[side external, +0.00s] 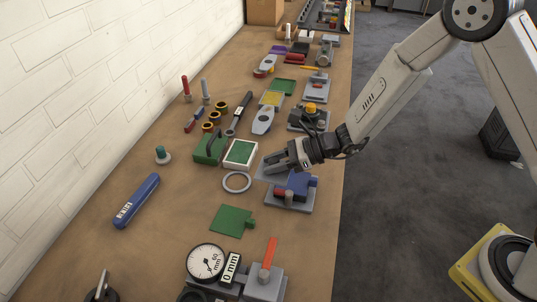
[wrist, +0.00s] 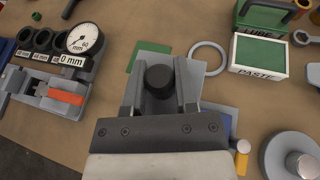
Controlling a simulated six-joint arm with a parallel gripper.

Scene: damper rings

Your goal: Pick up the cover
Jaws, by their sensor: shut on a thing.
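The cover appears to be a flat grey plate (wrist: 148,56) with a dark round knob (wrist: 158,76) standing up from it. In the wrist view the knob sits between the two fingers of my gripper (wrist: 158,92), which is shut on it. In the side view my gripper (side external: 273,161) is low over the right part of the bench, with the grey plate (side external: 262,172) showing just under the fingers. My fingers hide much of the plate there. I cannot tell how far the plate is above the bench.
A blue block (side external: 300,183) on a grey base is close beside my gripper. A grey ring (side external: 237,182), a green plate (side external: 232,220), a white-and-green paste box (side external: 241,153) and a dial gauge (side external: 206,262) lie around. Bare bench is left of the ring.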

